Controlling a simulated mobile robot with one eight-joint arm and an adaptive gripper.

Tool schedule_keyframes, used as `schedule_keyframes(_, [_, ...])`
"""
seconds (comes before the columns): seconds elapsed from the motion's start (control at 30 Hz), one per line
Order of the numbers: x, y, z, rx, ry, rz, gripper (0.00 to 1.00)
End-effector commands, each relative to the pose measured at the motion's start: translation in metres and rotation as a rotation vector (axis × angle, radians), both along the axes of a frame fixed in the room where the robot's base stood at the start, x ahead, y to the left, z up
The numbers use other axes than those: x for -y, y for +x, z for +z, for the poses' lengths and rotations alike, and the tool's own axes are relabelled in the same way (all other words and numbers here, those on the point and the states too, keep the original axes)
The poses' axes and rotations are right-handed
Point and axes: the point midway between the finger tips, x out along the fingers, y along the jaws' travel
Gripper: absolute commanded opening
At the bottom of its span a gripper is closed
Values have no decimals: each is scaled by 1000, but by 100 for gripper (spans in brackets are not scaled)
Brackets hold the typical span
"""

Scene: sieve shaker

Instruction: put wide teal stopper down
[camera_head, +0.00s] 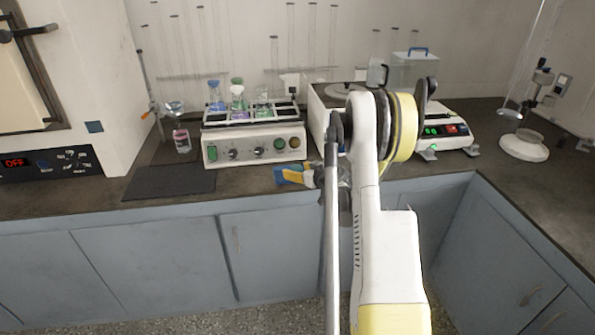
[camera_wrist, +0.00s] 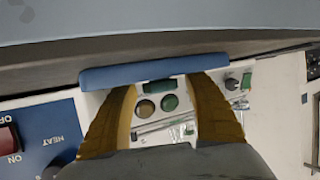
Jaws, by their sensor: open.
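A wide flat blue piece (camera_wrist: 150,71) lies across the tips of my gripper (camera_wrist: 163,84) in the wrist view. It is more blue than teal, and I cannot tell for sure that it is the wide teal stopper. In the head view this blue piece (camera_head: 287,177) shows beside my gripper (camera_head: 297,174), low over the counter's front edge. My gripper's two yellow fingers stand apart, with a gap between them. Whether the blue piece touches the counter is hard to tell.
A white shaker unit (camera_head: 254,149) with a rack of stoppered flasks (camera_head: 237,97) stands just behind my gripper. A dark mat (camera_head: 170,183) lies to the left. A beaker (camera_head: 181,141) and a balance-like device (camera_head: 442,133) stand farther off. The counter edge is close.

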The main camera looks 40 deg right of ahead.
Motion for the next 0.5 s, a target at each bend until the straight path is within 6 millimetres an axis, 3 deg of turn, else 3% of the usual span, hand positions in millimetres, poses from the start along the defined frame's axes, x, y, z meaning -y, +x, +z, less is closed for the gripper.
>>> schedule_keyframes(0.17, [-1, -13, 10, -1, 0, -2, 60])
schedule_keyframes(0.5, [-12, -81, 40, 0, 1, -3, 60])
